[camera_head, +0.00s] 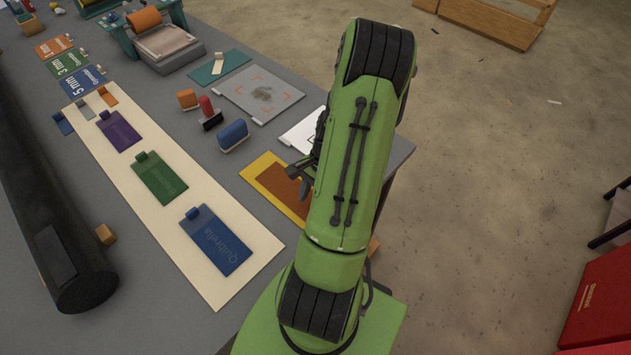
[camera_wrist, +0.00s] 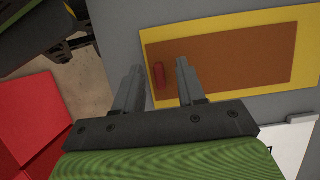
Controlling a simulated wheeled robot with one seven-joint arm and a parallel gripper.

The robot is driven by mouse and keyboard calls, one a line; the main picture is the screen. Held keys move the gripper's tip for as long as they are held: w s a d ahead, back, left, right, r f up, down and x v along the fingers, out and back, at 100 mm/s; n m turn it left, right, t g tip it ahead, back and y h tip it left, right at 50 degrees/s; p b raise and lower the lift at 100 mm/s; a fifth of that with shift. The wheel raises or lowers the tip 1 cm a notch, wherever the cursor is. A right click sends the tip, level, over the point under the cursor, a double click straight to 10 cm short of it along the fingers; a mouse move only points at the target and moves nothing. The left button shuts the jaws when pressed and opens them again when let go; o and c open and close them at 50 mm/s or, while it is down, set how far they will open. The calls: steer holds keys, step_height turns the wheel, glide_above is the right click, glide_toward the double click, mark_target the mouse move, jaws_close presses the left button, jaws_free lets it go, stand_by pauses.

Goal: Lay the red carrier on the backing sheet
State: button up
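A brown-orange flat plate (camera_head: 274,184) with a small red upright tab (camera_wrist: 158,77) lies on a yellow mat (camera_head: 262,163) at the table's right edge; it looks like the red carrier. In the wrist view the plate (camera_wrist: 230,60) lies flat beyond my gripper (camera_wrist: 158,64). My gripper is open, and the tab shows between its fingers with gaps on both sides. I cannot tell its height over the tab. In the head view my arm partly hides the plate and mat. The cream backing sheet (camera_head: 238,278) bears purple (camera_head: 117,130), green (camera_head: 158,178) and blue (camera_head: 219,245) carriers.
A black roll (camera_head: 50,210) lies along the left. Blue (camera_head: 233,135), red (camera_head: 206,107) and orange (camera_head: 187,98) blocks stand behind the mat. A grey marked plate (camera_head: 259,95) lies farther back. A red box (camera_head: 600,300) stands at the right.

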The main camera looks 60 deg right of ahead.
steer(key=w+p+v, duration=0.1)
steer(key=v, duration=0.8)
steer(key=w+a+r+n+h, duration=0.1)
steer(key=w+a+r+n, duration=0.2)
steer(key=r+n, duration=0.15)
steer(key=w+a+r+n+h, duration=0.3)
steer(key=a+r+n, duration=0.2)
steer(key=a+r, duration=0.35)
steer(key=s+a+r+n+t, duration=0.2)
steer(key=s+a+r+n, duration=0.1)
steer(key=a+n, duration=0.2)
steer(key=s+a+r+n+t, duration=0.2)
steer(key=a+n, duration=0.4)
steer(key=a, duration=0.4)
steer(key=shift+s+a+r+t, duration=0.2)
steer(key=shift+s+r+t, duration=0.25)
steer(key=shift+r, duration=0.2)
